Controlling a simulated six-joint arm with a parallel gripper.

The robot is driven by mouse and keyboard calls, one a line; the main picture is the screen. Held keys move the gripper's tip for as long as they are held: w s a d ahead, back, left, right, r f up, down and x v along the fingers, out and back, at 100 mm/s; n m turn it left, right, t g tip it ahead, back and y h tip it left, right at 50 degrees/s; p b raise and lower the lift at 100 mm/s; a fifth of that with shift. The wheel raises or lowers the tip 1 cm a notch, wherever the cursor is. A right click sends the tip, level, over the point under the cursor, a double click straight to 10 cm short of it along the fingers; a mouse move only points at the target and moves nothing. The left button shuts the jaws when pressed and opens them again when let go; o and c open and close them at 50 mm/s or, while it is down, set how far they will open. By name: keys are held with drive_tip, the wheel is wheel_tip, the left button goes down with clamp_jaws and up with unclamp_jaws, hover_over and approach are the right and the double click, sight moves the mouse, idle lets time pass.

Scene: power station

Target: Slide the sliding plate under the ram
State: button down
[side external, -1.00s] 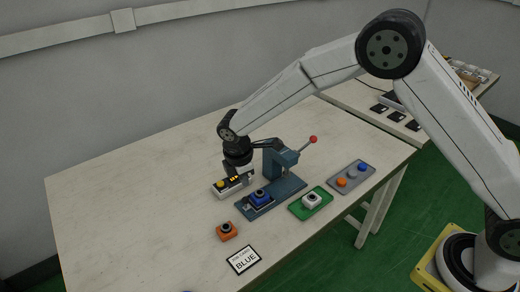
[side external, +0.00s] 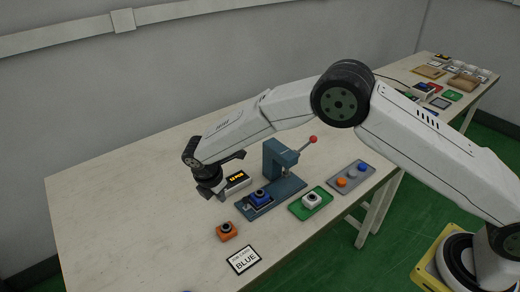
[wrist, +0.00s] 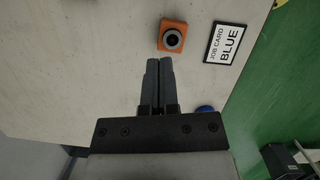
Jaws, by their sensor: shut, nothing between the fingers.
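The teal press (side external: 280,160) stands on its long base, with a lever ending in a red knob (side external: 313,139). The sliding plate (side external: 252,206) lies on the base's front-left end, out in front of the press head. A blue part (side external: 260,197) sits on the plate and also shows as a blue edge in the wrist view (wrist: 205,108). The ram is too small to make out under the head. My gripper (side external: 222,198) is shut and empty, left of the plate and apart from it. In the wrist view its fingers (wrist: 158,62) lie together.
An orange part (side external: 227,231) and a job card reading BLUE (side external: 243,260) lie in front. A green tray with a white part (side external: 311,201) and a grey tray (side external: 351,175) lie right. The table's left is clear.

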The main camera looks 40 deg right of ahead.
drive_tip(key=shift+f, duration=0.2)
drive_tip(key=x, duration=0.9)
drive_tip(key=shift+d+f, duration=0.15)
drive_tip(key=shift+f, duration=0.2)
drive_tip(key=d, duration=0.2)
drive_tip(key=shift+w+d+r, duration=0.25)
drive_tip(key=shift+d+r, duration=0.05)
drive_tip(key=shift+w+d+r, duration=0.15)
drive_tip(key=shift+d, duration=0.45)
drive_tip(key=d, duration=1.2)
